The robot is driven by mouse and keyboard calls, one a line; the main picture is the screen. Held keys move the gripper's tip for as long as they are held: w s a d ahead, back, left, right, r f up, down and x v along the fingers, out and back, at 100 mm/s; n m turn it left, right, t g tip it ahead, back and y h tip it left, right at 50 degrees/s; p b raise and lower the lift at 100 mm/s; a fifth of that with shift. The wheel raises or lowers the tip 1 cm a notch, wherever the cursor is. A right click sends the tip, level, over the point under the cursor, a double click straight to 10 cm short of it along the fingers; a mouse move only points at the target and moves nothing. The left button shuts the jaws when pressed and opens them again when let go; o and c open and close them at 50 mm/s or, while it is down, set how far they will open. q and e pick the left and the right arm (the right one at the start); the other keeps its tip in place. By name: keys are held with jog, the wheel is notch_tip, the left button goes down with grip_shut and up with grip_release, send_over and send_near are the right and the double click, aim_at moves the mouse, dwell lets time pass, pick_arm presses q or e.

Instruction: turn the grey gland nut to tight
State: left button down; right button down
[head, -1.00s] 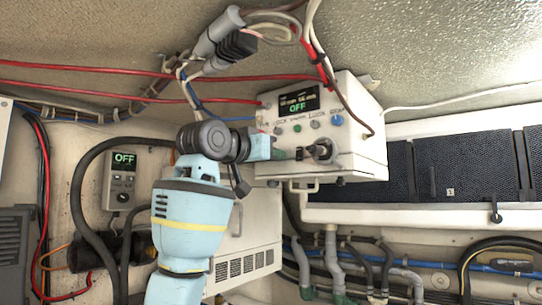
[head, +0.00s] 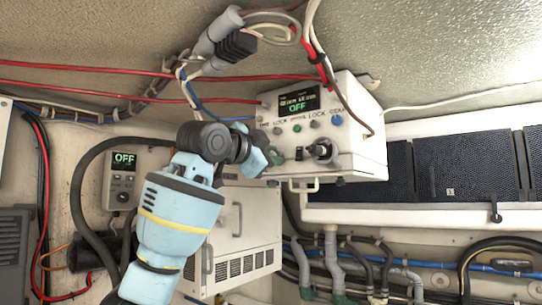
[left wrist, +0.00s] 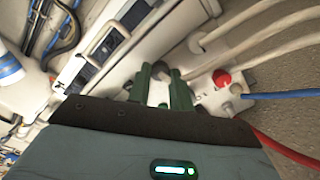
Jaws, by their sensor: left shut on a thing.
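The grey gland nut (left wrist: 159,71) shows partly between my green fingers in the left wrist view, on the side of a white control box (left wrist: 213,97). My left gripper (left wrist: 161,84) is shut on it, one finger on each side. In the head view my left gripper (head: 276,157) is at the lower left of the control box (head: 350,150), and the nut is hidden behind the wrist and fingers. I cannot read the nut's tightness. My right gripper is in neither view.
Red cables run close above my left arm. A white vented cabinet (head: 245,235) stands below. A red button (left wrist: 222,78) sits near the fingers in the wrist view.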

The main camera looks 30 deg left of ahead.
pick_arm(q)
jog(key=shift+m, duration=2)
jog(key=c, duration=1.3)
grip_release()
jog(key=shift+o, duration=0.2)
jog(key=shift+s, duration=0.1)
jog(key=s, duration=0.7)
jog(key=shift+s+a, duration=0.25)
jog(key=shift+s, duration=0.1)
jog(key=shift+w, duration=0.1)
